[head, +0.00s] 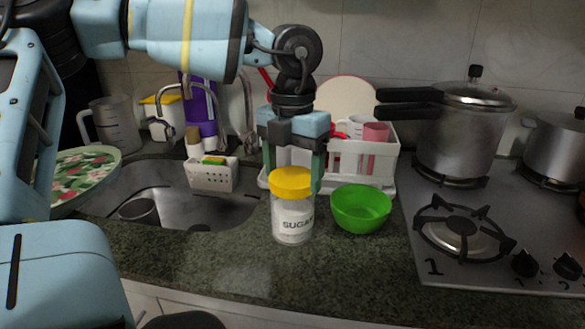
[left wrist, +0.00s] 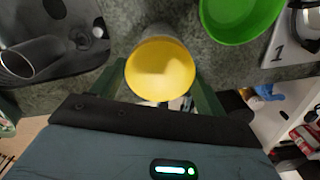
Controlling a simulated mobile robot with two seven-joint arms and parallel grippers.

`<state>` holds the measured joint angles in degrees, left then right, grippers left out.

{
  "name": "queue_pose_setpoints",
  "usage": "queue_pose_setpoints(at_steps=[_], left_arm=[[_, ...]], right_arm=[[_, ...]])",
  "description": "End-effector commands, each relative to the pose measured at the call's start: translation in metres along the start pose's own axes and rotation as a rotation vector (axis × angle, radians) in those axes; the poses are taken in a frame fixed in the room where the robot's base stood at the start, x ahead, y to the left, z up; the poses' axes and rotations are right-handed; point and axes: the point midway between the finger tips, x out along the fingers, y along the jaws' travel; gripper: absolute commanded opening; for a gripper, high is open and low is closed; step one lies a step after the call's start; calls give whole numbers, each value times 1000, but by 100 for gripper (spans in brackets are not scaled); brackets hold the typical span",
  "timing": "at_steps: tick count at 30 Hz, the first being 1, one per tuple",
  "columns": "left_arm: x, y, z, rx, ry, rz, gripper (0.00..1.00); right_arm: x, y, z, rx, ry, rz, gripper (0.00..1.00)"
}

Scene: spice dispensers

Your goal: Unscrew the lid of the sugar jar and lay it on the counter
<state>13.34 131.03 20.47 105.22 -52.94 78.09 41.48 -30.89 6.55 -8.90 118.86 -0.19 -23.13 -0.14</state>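The sugar jar (head: 293,222) stands upright on the counter, clear with a white "SUGAR" label. Its yellow lid (head: 291,182) is on top; the lid also shows in the left wrist view (left wrist: 160,72). My left gripper (head: 294,176) points down over the jar, with its green fingers apart. In the left wrist view the lid lies between the two fingers, which look open with slight gaps at the sides. In the head view the lid hides part of the left finger's tip. My right gripper is not in view.
A green bowl (head: 361,208) stands just right of the jar. A white dish rack (head: 352,172) is behind it. The sink (head: 165,207) is to the left and a stove (head: 505,235) with a pressure cooker (head: 465,130) to the right. The counter's front strip (head: 250,270) is clear.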

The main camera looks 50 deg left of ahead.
Motion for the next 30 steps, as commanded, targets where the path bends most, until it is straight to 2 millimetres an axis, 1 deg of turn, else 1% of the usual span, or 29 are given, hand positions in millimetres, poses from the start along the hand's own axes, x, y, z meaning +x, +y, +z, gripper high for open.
queue_pose_setpoints(at_steps=[1, 4, 5, 8, 11, 27, 30], left_arm=[[0, 0, 0, 0, 0, 0, 65], [0, 0, 0, -1, 0, -1, 52], [0, 0, 0, -1, 0, -1, 49], [0, 0, 0, -5, -1, 0, 49], [0, 0, 0, -56, -2, 1, 49], [0, 0, 1, -695, -3, 1, 49], [0, 0, 0, -773, -1, 0, 49]], right_arm=[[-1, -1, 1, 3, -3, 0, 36], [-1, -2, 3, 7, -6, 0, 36], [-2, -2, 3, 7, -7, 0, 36], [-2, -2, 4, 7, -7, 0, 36], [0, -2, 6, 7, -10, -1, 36], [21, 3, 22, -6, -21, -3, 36], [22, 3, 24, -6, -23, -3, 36]])
